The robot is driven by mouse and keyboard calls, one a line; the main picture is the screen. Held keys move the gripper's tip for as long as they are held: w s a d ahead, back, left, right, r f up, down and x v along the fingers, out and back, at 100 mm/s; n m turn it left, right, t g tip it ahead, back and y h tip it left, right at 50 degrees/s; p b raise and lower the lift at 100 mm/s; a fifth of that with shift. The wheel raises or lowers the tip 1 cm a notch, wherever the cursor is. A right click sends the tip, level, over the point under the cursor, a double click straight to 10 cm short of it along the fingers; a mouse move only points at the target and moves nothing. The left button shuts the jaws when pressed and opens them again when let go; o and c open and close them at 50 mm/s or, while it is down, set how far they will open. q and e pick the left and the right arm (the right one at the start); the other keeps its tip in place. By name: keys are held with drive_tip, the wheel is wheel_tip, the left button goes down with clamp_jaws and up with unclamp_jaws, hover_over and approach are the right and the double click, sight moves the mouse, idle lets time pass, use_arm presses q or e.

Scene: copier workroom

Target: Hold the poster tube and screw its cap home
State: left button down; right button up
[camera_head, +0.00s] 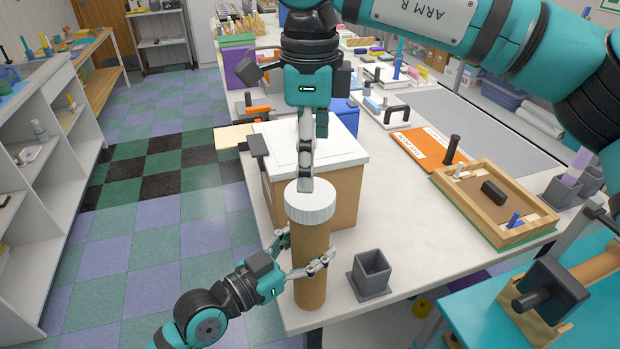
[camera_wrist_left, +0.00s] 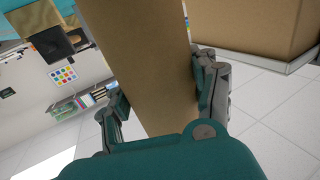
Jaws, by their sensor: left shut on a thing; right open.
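The brown cardboard poster tube (camera_head: 310,262) stands upright near the front left edge of the white table. A white ribbed cap (camera_head: 310,202) sits on its top end; I cannot tell how far it is screwed on. My left gripper (camera_head: 307,262) is shut around the lower middle of the tube. In the left wrist view the tube (camera_wrist_left: 140,60) runs between the left gripper's fingers (camera_wrist_left: 163,95). My right gripper (camera_head: 307,180) comes from above, pointing down, with its fingertips just over or at the cap; contact is unclear. It is open, though its fingers overlap in this view.
A cardboard box with a white lid (camera_head: 335,150) stands right behind the tube. A small grey square holder (camera_head: 372,272) is to its right. Bare table lies between the holder and the tray.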

drive_tip(key=shift+r, duration=2.1)
use_arm(q)
drive_tip(key=shift+c, duration=1.2)
unclamp_jaws()
drive_tip(key=v, duration=1.2)
